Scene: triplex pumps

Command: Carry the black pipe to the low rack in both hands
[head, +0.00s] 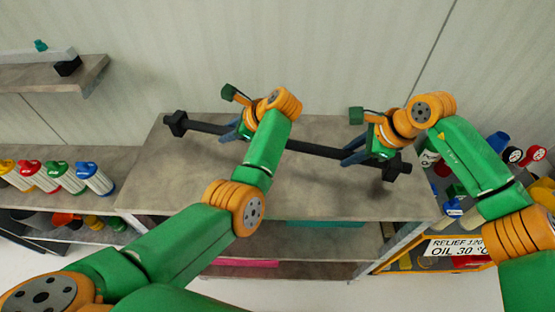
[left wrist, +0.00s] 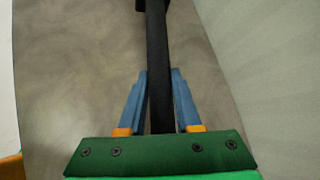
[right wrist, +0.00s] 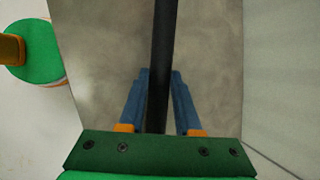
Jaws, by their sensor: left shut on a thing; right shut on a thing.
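The black pipe (head: 316,149) is long and straight, with a block-like fitting at each end. It lies across the grey top of the rack unit (head: 190,187) in the head view; whether it touches the top I cannot tell. My left gripper (head: 232,134) is shut on the pipe left of its middle. My right gripper (head: 352,158) is shut on it near the right end. In the left wrist view the pipe (left wrist: 156,50) runs between the blue fingers (left wrist: 157,85). In the right wrist view the pipe (right wrist: 163,40) also passes between the blue fingers (right wrist: 160,85).
A shelf (head: 95,155) with several coloured-cap bottles (head: 62,175) stands at the left. A wall shelf (head: 85,80) holds a small black block (head: 68,66). An orange rack with a sign (head: 455,247) and several bottles is at the right. The wall is close behind the top.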

